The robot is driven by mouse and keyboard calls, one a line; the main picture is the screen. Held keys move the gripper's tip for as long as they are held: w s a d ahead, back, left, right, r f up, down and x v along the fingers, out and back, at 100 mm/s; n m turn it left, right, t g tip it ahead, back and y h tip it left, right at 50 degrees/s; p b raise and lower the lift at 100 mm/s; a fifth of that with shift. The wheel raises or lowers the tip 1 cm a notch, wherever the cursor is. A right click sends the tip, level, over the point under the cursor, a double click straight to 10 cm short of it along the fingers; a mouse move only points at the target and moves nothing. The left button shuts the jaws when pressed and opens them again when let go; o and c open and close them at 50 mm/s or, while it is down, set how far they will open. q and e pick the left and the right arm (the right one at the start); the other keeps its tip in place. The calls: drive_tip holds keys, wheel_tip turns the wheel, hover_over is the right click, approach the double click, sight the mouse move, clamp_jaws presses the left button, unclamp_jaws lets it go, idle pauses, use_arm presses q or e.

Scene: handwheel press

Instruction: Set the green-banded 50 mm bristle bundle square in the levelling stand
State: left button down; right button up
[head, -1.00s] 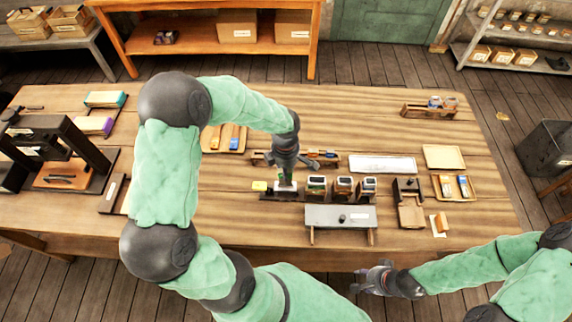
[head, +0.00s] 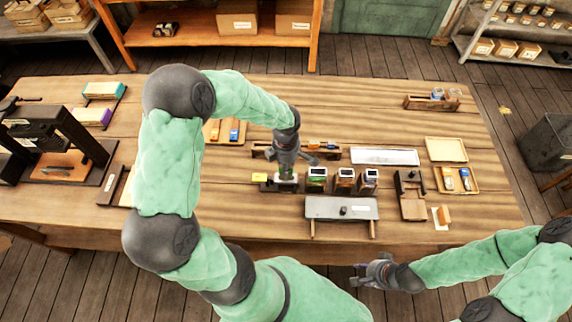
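My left gripper (head: 286,168) points straight down over the left end of a low dark rack (head: 262,188) in the middle of the table. A small white and green piece shows right at its fingertips; its fingers are too small to tell open from shut, or whether they hold that piece. A green-labelled block (head: 316,180) stands upright just to its right. Two similar blocks, one (head: 344,181) brownish and one (head: 368,180) dark, stand beside it. I cannot tell for certain which fixture is the levelling stand. My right gripper (head: 356,276) is empty off the table's front edge, its fingers apart.
A grey bench plate (head: 325,208) with a dark knob stands in front of the rack. A small dark and wooden fixture (head: 410,195), trays (head: 446,150) and a white sheet (head: 384,156) lie to the right. The press (head: 60,145) is at the far left.

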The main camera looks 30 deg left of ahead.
use_arm(q)
drive_tip(key=shift+b, duration=0.4)
idle(0.6)
drive_tip(key=shift+f, duration=0.15)
drive_tip(key=shift+f+b, duration=1.95)
drive_tip(key=shift+b, duration=0.4)
drive_tip(key=shift+b, duration=0.3)
drive_tip(key=c, duration=0.9)
unclamp_jaws()
drive_tip(key=shift+o, duration=0.2)
wheel_tip(320, 180, up, 12)
